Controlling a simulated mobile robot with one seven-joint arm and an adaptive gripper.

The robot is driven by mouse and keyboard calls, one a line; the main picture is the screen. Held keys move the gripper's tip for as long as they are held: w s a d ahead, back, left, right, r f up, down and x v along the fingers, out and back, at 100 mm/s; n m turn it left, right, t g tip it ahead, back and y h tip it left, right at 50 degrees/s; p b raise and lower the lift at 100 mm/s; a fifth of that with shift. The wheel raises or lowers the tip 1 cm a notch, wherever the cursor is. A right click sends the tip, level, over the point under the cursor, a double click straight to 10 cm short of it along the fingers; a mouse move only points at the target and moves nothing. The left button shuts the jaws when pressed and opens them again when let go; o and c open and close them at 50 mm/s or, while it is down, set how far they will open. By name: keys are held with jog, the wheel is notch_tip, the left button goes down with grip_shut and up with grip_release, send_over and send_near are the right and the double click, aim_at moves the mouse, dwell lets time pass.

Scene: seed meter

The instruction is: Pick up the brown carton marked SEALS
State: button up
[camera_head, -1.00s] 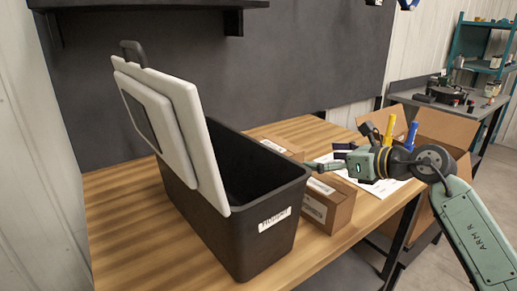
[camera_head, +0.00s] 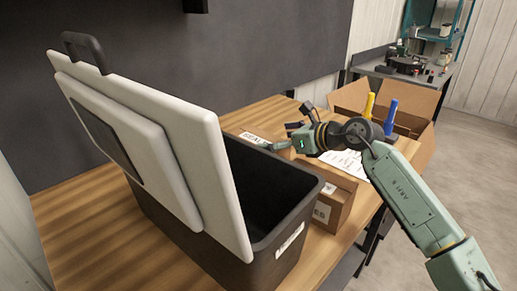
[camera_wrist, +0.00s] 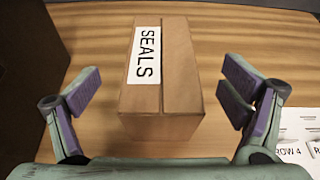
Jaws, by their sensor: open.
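The brown carton marked SEALS (camera_wrist: 180,75) lies on the wooden table in the wrist view, with its white label facing up on its left side. In the head view its label (camera_head: 254,138) shows just behind the black bin, and much of the carton is hidden. My gripper (camera_wrist: 160,88) is open, with one finger on each side of the carton's near part and visible gaps between. In the head view my gripper (camera_head: 281,138) reaches left, close to the carton. I cannot tell its exact height over the table.
A black bin (camera_head: 290,215) with a raised white lid (camera_head: 170,150) stands left of the gripper. A second brown carton (camera_head: 340,205) sits beside the bin. White sheets (camera_wrist: 300,125) lie right. An open box (camera_head: 420,105) with yellow and blue items stands further right.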

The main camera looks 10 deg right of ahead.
aim_at(257, 137)
jog(key=shift+w+a+p, duration=0.3)
jog(key=shift+w+p, duration=0.1)
jog(key=p+x, duration=0.2)
jog(key=x, duration=0.1)
jog(key=shift+w+a, duration=0.2)
jog(key=shift+w, duration=0.1)
jog(key=shift+w+a+f, duration=0.15)
jog(key=shift+w+f, duration=0.15)
jog(key=shift+f, duration=0.1)
jog(key=shift+c, duration=0.4)
jog(key=shift+r, duration=0.15)
jog(key=c, duration=2)
